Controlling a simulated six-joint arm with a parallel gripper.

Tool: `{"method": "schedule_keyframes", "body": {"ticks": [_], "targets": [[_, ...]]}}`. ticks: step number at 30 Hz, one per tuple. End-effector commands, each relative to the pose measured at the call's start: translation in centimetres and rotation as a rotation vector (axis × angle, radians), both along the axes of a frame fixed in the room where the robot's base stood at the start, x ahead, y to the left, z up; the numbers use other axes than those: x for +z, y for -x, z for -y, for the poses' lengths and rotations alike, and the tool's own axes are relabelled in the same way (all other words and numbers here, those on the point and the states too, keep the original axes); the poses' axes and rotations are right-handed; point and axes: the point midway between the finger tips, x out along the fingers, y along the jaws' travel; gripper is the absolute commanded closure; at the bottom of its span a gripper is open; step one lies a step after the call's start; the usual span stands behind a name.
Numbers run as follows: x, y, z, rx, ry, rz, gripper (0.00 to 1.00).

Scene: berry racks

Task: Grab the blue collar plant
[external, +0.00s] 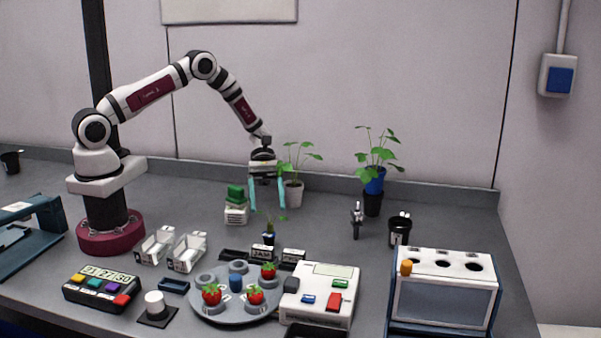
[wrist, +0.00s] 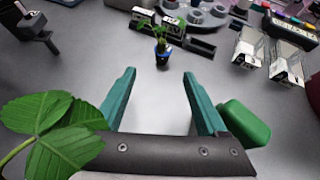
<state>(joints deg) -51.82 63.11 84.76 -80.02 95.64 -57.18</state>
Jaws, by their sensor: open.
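A small seedling in a blue-collared pot (external: 269,238) stands upright on the bench, below my gripper (external: 268,209) in the external view. In the wrist view the same blue pot (wrist: 162,58) shows beyond the fingertips, roughly centred between them. My gripper (wrist: 159,74) is open and empty, with its teal fingers pointing down and apart from the seedling.
A leafy plant in a white pot (external: 293,193) stands close behind my gripper; its leaves (wrist: 45,125) fill the wrist view's lower left. A green block (external: 236,194) tops a pale stack to the left. Label blocks (external: 262,253) and a round strawberry tray (external: 205,312) lie in front.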

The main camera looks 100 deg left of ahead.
Motion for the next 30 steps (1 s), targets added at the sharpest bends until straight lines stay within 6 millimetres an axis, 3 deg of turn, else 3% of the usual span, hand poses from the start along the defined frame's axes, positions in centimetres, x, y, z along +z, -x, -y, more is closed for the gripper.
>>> {"method": "schedule_keyframes", "body": {"ticks": [3, 15, 23, 30], "targets": [[-1.4, -1.0, 2.6, -0.003, 0.001, -0.001, 0.24], [-4.2, -2.8, 8.3, -0.004, -0.001, -0.001, 0.24], [-4.5, -3.1, 8.8, -0.002, -0.003, 0.001, 0.24], [-4.5, -3.1, 8.7, -0.002, -0.003, 0.001, 0.66]]}}
